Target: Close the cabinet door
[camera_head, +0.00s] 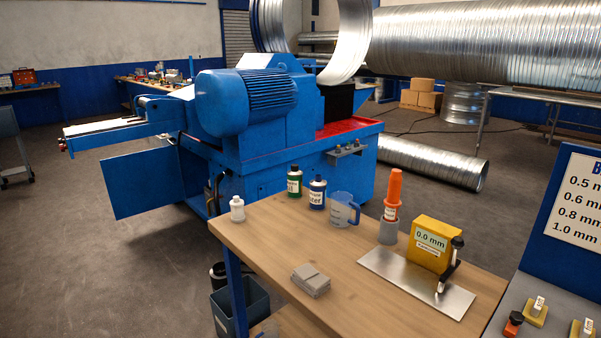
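The blue cabinet door (143,183) hangs open on the lower left of the blue machine (275,140). It swings out to the left, away from the cabinet body. The cabinet opening (214,188) shows dark beside the door's hinge side, with some dark hose-like parts in it. Its lower part is hidden behind the wooden table. Neither of my grippers is in the picture.
A wooden table (365,290) with bottles, a jug and a yellow gauge fills the front right. A bin (240,305) stands under its left edge. A grey cart (12,150) is at the far left. The floor (80,260) left of the table is clear.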

